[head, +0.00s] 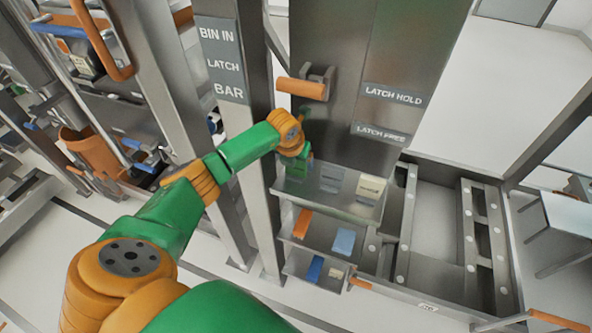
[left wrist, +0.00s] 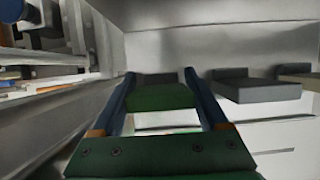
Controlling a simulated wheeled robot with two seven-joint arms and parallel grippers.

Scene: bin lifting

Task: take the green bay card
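The green bay card (left wrist: 162,97) lies between the two blue fingers of my left gripper (left wrist: 160,88) in the left wrist view. The fingers stand on either side of it with no clear gap, but I cannot tell whether they press on it. In the head view the left gripper (head: 303,158) is at the left end of the top tier of a metal card rack (head: 335,203). It and the arm largely hide the green card there. My right gripper is not in view.
Right of it on the top tier are a grey card (head: 331,178) and a cream card (head: 371,189). Lower tiers hold an orange card (head: 302,223), a light blue card (head: 344,241) and a dark blue card (head: 315,268). An orange latch handle (head: 301,88) stands above. A post (head: 245,150) stands left.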

